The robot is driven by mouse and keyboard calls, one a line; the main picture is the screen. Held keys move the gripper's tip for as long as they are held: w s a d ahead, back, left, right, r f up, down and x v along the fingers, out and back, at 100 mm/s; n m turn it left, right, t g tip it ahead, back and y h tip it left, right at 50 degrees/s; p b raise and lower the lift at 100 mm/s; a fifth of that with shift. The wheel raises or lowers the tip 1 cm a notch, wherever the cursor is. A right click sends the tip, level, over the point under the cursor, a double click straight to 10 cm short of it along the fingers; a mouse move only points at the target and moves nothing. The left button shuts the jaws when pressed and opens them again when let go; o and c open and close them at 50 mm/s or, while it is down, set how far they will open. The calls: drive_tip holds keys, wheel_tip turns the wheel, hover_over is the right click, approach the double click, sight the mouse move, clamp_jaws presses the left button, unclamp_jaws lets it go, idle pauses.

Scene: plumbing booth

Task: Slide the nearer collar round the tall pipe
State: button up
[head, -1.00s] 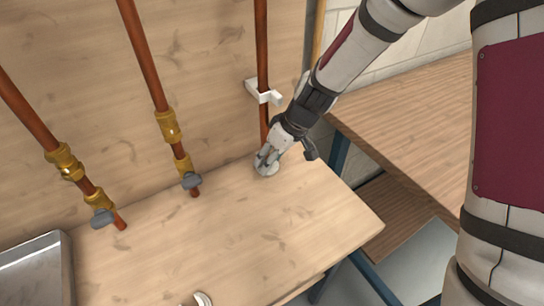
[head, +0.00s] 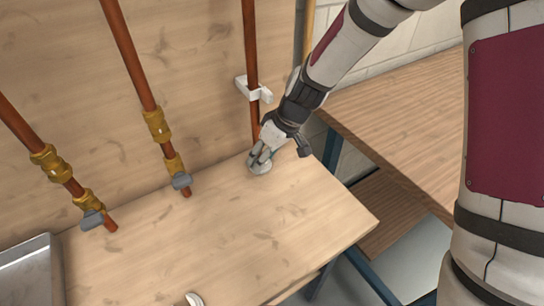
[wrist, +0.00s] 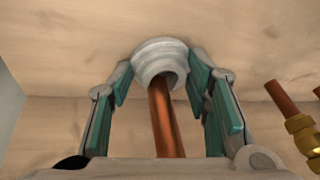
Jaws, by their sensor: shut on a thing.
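The tall copper pipe (head: 251,60) runs down the wooden back wall to the bench, through a white bracket (head: 255,92). A pale grey collar (head: 260,168) is low at the pipe's foot, by the bench top. My gripper (head: 262,155) is shut on this collar. In the wrist view the stepped collar (wrist: 160,56) lies between the teal finger pads of my gripper (wrist: 161,82), and the copper pipe (wrist: 165,120) shows in its opening. Whether the collar fully encircles the pipe is hidden. Another pale, curved piece (head: 195,299) lies at the bench's near edge, partly cut off.
Two shorter copper pipes with brass fittings (head: 157,125) and grey valve handles (head: 181,181) stand to the left. A metal tray (head: 30,275) is at the lower left. The middle of the bench top (head: 270,225) is clear. A brown side table (head: 410,130) stands right.

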drive_tip(key=o, duration=1.2)
drive_tip(key=w, duration=0.3)
drive_tip(key=shift+w+r+m+t, duration=0.3)
drive_tip(key=shift+w+t, duration=0.1)
drive_tip(key=shift+a+r, duration=0.1)
drive_tip(key=shift+a, duration=0.05)
drive_tip(key=shift+s+d+r, duration=0.1)
drive_tip(key=shift+d+r, duration=0.25)
drive_tip(key=shift+r, duration=0.25)
drive_tip(key=s+d+r, duration=0.3)
drive_tip(key=d+r, duration=0.1)
drive_tip(key=r, duration=0.2)
drive_tip(key=shift+s+d, duration=0.25)
drive_tip(key=shift+d, duration=0.15)
